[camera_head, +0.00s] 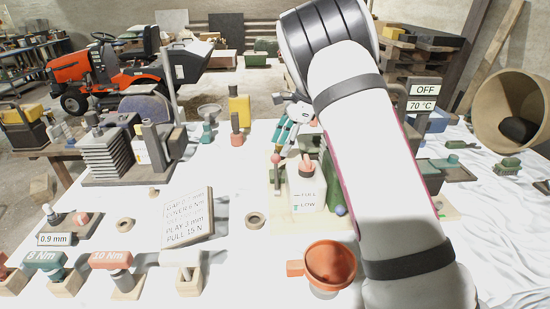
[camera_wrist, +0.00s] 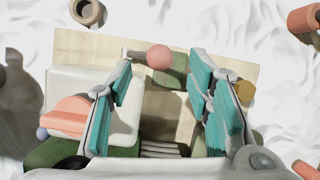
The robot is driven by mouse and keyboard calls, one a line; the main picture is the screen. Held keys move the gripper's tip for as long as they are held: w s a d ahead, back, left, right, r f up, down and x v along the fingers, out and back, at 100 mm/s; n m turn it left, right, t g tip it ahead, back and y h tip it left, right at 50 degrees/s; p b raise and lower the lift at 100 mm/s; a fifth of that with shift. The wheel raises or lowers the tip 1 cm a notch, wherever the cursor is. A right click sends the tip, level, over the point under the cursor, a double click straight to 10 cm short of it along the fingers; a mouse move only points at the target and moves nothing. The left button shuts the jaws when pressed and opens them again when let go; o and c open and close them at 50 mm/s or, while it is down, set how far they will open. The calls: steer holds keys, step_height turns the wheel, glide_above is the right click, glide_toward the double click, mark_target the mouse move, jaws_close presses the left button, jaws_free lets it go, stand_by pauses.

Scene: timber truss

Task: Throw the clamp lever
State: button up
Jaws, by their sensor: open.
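The lever, a rod with a pink ball knob (camera_head: 276,159), stands at the left of a wooden base board (camera_head: 283,222). In the wrist view the ball (camera_wrist: 159,57) shows between the fingertips of my gripper (camera_wrist: 162,68), with its grey rod to the left. My gripper, with teal finger pads, is open and empty; I cannot tell whether it touches the ball. In the head view my gripper (camera_head: 290,132) is above and behind the lever, partly hidden by my arm. A white box (camera_head: 304,190) marked FULL and LOW, with an orange knob (camera_head: 306,166), stands beside the lever.
An orange funnel-like cup (camera_head: 330,264) is in front of the board. A yellow bottle (camera_head: 239,111) stands behind. White cloth around the ring is clear.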

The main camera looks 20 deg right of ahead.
mark_target(277, 155)
steer(key=x, duration=0.6)
steer(key=shift+d+f+p, duration=0.1)
steer(key=shift+p, duration=0.25)
jaws_close()
